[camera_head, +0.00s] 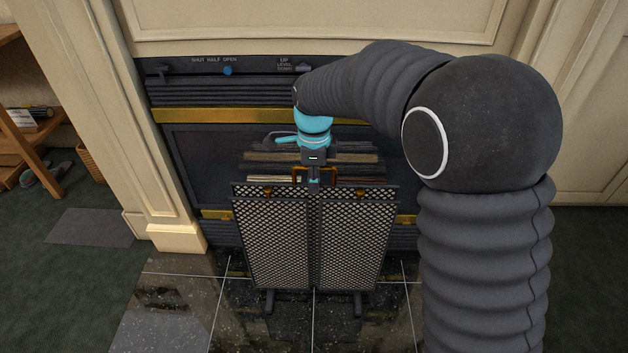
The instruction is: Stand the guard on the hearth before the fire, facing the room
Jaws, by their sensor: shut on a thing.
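The guard (275,235) is a dark mesh screen with two panels, brass-coloured fittings and a brass handle at its top middle. It is upright in front of the fireplace, its broad mesh side towards my camera. My gripper (314,178) is shut on its top handle from above. Two dark feet show below the mesh, over the black tiled hearth (180,308); I cannot tell whether they touch the tiles. The fire (200,165) is behind, a dark opening with brass bars, partly hidden by the guard and my arm.
Cream pillars flank the fireplace. A wooden shelf (20,130), slippers (45,172) and a grey mat (90,228) are at left. Hearth tiles left of the guard are clear; my arm covers the right.

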